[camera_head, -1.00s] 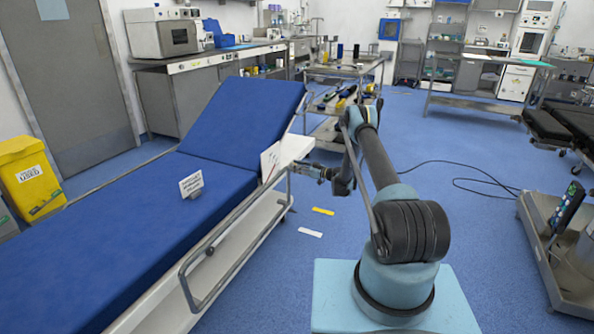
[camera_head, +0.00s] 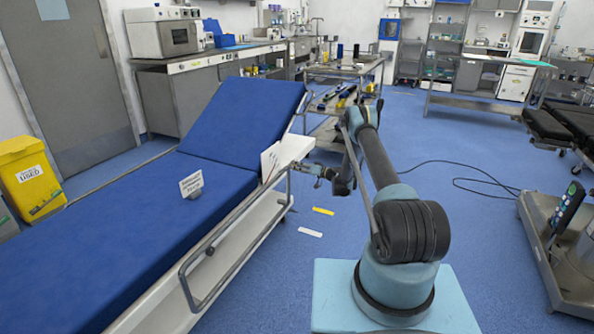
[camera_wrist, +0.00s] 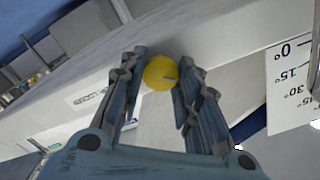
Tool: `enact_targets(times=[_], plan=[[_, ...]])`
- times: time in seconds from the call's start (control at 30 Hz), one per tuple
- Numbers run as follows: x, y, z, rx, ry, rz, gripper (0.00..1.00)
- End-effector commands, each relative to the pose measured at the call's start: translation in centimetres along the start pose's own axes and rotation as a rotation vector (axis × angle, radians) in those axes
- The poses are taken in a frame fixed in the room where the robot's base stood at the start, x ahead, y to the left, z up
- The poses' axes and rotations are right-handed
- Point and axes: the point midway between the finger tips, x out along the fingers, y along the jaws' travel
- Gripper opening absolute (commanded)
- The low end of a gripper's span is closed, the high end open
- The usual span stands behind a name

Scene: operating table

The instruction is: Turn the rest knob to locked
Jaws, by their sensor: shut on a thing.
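The knob (camera_wrist: 160,73) is a round yellow disc with a grey pointer mark, on the pale side face of the bed in the wrist view. My gripper (camera_wrist: 160,80) has its two blue-grey fingers on either side of the knob, shut on it. In the head view my gripper (camera_head: 300,168) reaches left to the bed's side by the white panel. The knob is too small to make out there. A white scale card (camera_wrist: 290,78) with angle marks 0°, 15°, 30° and 45° is at the right of the wrist view. A label (camera_wrist: 88,97) left of the knob is partly hidden by a finger.
The blue bed (camera_head: 150,225) has its backrest (camera_head: 245,122) raised, with a small sign (camera_head: 191,184) on it. A metal side rail (camera_head: 215,275) runs along its near edge. A steel trolley (camera_head: 345,70) stands behind. Yellow and white strips lie on the floor.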

Motion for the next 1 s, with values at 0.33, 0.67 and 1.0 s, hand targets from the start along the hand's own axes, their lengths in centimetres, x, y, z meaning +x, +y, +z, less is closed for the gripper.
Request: enact_targets(times=[0.33, 0.67, 1.0], plan=[[-0.02, 0.26, -0.09, 0.327, 0.002, 0.003, 0.06], [-0.03, 0.40, -0.04, 0.626, 0.003, 0.003, 0.06], [-0.04, 0.49, 0.01, 0.842, 0.004, 0.003, 0.06]])
